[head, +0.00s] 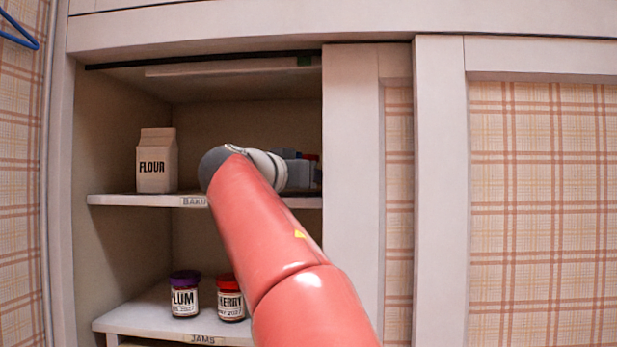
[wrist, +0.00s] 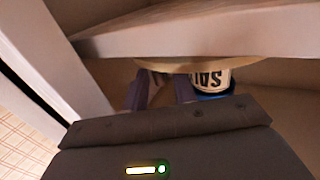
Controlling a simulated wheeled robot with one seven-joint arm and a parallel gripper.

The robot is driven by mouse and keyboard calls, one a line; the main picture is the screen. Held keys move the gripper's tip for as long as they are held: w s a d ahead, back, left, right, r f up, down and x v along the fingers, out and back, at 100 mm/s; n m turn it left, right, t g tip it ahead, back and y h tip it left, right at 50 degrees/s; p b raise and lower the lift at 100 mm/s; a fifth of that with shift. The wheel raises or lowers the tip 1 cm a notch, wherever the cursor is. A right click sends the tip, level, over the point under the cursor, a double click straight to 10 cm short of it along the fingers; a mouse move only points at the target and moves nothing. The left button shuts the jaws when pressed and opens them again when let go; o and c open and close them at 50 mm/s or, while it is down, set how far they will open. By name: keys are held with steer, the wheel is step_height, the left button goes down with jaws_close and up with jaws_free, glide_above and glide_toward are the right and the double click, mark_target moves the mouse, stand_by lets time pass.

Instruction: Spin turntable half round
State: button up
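In the wrist view, which looks upside down, a pale round wooden edge (wrist: 195,63) shows under the shelf board; it looks like the turntable's rim. A jar with a "SALT"-like label (wrist: 208,79) and blue lid stands against it, inverted in the picture. My gripper (wrist: 162,88) shows as two grey-purple fingers set apart, just beside that jar. A dark lettered thing lies between or behind the fingers; I cannot tell whether they touch it. In the head view, my arm hides most of the gripper and turntable at the upper shelf. A red lid (head: 311,157) shows there.
A flour carton (head: 156,162) stands on the upper shelf, left of my arm. Plum (head: 184,294) and cherry (head: 230,298) jars stand on the lower shelf. A sliding door (head: 352,190) bounds the opening closely on the right.

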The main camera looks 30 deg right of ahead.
steer(key=b+v, duration=0.1)
steer(key=v, duration=0.6)
steer(key=shift+c, duration=1.1)
steer(key=shift+a+n, duration=0.25)
steer(key=shift+n, duration=0.15)
steer(key=shift+c, duration=1.2)
steer(key=a+n, duration=0.1)
steer(key=n, duration=0.1)
steer(key=a+n, duration=0.1)
steer(key=n, duration=0.1)
steer(key=s+a+n, duration=0.1)
steer(key=n, duration=0.2)
steer(key=shift+a+t+y, duration=0.3)
steer(key=shift+t, duration=0.1)
jaws_close()
steer(key=s+a+n+p, duration=0.1)
steer(key=a+n, duration=0.4)
steer(key=n, duration=0.5)
steer(key=w+d+n+p, duration=0.1)
steer(key=w+d, duration=0.3)
steer(key=d, duration=0.8)
steer(key=shift+w+f+t, duration=0.25)
steer(key=shift+t, duration=0.15)
